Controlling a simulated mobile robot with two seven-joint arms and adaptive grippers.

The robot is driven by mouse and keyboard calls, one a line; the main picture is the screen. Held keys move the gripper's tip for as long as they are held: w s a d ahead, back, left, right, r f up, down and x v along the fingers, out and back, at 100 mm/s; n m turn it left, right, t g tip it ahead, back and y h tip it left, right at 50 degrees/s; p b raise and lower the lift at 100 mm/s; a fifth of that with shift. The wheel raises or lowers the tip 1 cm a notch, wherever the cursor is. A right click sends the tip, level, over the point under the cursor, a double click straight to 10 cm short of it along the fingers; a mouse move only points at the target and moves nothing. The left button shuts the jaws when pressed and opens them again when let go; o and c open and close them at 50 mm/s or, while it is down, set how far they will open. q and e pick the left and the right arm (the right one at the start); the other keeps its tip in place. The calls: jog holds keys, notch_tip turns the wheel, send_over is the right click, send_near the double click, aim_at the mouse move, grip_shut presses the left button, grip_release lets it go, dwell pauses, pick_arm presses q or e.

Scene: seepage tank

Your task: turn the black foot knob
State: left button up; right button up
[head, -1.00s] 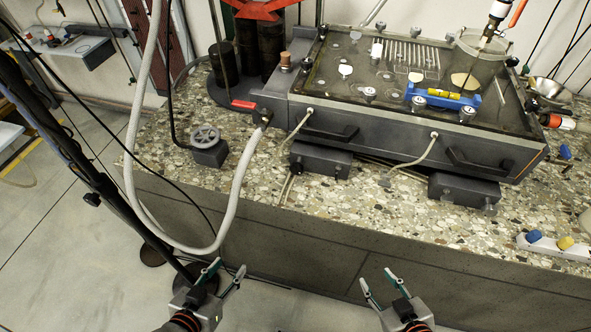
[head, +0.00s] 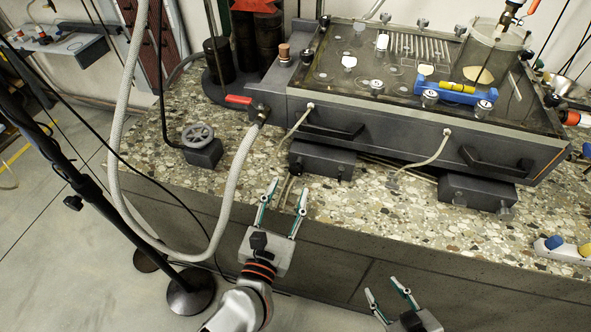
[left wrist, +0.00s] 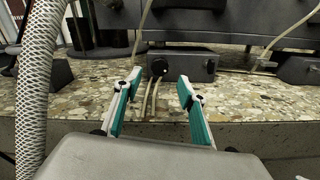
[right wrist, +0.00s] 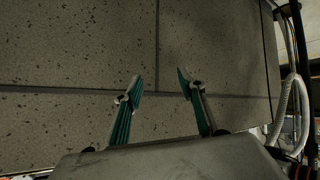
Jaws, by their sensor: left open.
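The dark tank (head: 400,130) stands on block-like feet on the speckled bench. The left foot block (head: 322,160) carries a small black knob (head: 297,167) at its front left. In the left wrist view this black knob (left wrist: 159,67) shows just beyond and between my fingertips, apart from them. My left gripper (head: 288,191) is open and empty, at the bench's front edge before that block. My right gripper (head: 381,287) is open and empty, low in front of the bench's front face.
A grey braided hose (head: 232,180) hangs left of my left gripper. A grey handwheel on a block (head: 201,145) stands at the left. Thin tubes (head: 289,190) run down beside the left foot. Another foot block (head: 477,192) stands at the right. A black stand pole (head: 100,190) rises at the left.

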aim_at(295, 172)
pick_arm(q)
jog(key=x, duration=0.7)
jog(key=shift+w, duration=0.15)
jog(key=c, duration=1.1)
